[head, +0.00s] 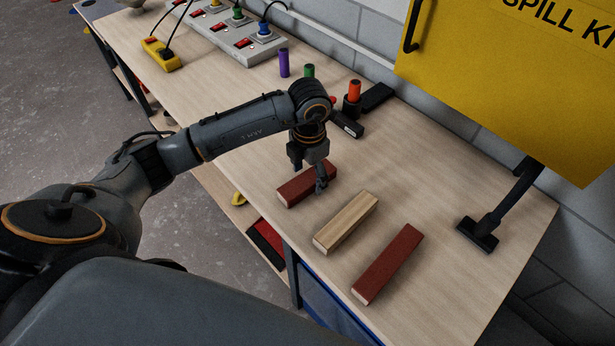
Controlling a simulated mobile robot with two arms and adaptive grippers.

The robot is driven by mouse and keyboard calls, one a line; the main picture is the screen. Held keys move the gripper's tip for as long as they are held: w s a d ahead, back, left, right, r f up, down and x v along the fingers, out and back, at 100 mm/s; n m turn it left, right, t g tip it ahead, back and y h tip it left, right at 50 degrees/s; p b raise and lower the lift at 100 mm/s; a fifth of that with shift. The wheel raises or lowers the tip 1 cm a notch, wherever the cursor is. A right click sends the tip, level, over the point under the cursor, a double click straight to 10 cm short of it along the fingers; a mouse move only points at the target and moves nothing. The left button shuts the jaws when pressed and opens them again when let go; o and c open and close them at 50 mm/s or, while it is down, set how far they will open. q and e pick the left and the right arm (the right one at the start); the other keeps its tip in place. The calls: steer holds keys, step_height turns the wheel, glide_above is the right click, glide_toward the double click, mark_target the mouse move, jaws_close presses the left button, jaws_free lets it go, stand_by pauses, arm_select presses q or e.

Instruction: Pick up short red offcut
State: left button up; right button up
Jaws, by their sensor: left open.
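The short red offcut (291,191) lies on the wooden bench top (440,185), with a pale cut end toward the lower left. My left gripper (309,179) points down over this offcut, with its fingers apart. One finger shows at the near right side of the offcut, the other toward its far side. The gripper hides part of the offcut, and I cannot tell whether the fingers touch it. My right gripper is not in view.
A bare wood batten (346,223) and a longer red batten (388,263) lie to the right. Behind stand purple (284,63), green (309,71) and orange (354,91) cylinders and a grey switch panel (232,35). A yellow spill kit sign (515,75) on a black stand rises at right.

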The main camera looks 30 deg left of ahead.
arm_select(q)
steer(key=shift+f, duration=0.6)
steer(key=c, duration=1.3)
steer(key=shift+r, duration=0.1)
